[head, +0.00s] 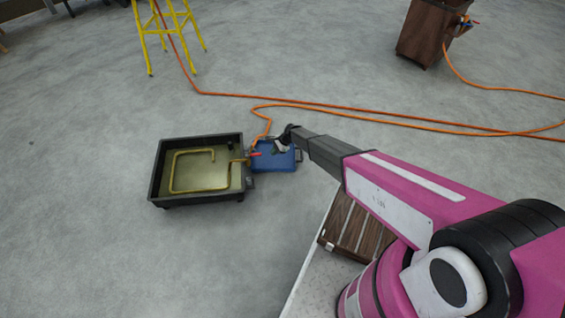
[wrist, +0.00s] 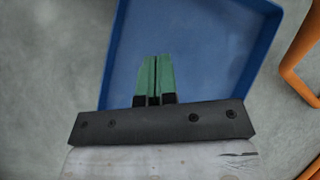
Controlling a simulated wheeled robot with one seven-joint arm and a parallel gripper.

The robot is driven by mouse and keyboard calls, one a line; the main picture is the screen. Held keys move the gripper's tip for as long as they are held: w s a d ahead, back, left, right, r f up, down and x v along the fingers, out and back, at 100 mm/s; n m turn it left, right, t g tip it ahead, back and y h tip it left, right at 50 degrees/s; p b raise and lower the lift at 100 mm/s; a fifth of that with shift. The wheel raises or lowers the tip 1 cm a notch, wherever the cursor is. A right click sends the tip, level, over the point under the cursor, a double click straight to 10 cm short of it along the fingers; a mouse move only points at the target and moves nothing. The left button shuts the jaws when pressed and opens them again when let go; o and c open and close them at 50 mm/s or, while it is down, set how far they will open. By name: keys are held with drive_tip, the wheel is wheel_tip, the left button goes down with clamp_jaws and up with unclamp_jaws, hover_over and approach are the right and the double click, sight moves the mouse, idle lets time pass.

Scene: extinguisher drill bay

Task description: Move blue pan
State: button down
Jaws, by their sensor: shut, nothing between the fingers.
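The blue pan (head: 272,159) is a shallow tray with raised rims on the floor, just right of a larger black pan. It also shows in the wrist view (wrist: 200,40), filling the upper middle. My gripper (head: 281,147) is above the blue pan in the head view, with my arm reaching in from the lower right. In the wrist view the green fingertips (wrist: 155,75) are shut together with nothing between them, over the pan's inner floor. I cannot tell whether they touch it. The pan's near edge is hidden behind the gripper body.
The black pan (head: 153,170) with a bent yellow pipe (head: 172,172) stands close to the blue pan's left. An orange hose (head: 345,105) runs behind and up to it. A yellow stand (head: 146,45) and a brown cabinet (head: 425,33) are farther back. Open floor lies at front left.

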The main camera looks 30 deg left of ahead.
sight(279, 156)
drive_tip(key=w+f+n+h, duration=0.1)
drive_tip(key=n, duration=0.3)
drive_tip(key=w+f+n+t+h, duration=0.1)
drive_tip(key=n+h, duration=0.1)
drive_tip(key=n, duration=0.2)
drive_tip(key=w+f+n+h, duration=0.1)
drive_tip(key=n+h, duration=0.1)
drive_tip(key=n, duration=0.2)
drive_tip(key=shift+t, duration=0.4)
drive_tip(key=n, duration=0.1)
drive_tip(key=w+n+t+h, duration=0.1)
drive_tip(key=n, duration=0.1)
drive_tip(key=w+n+h, duration=0.1)
drive_tip(key=shift+d+n+t, duration=0.15)
drive_tip(key=shift+n+t, duration=0.15)
drive_tip(key=shift+n, duration=0.1)
drive_tip(key=s+d, duration=0.2)
drive_tip(key=d, duration=0.1)
drive_tip(key=s+d, duration=0.5)
drive_tip(key=d, duration=0.1)
drive_tip(key=shift+s+f, duration=0.3)
drive_tip(key=shift+f, duration=0.55)
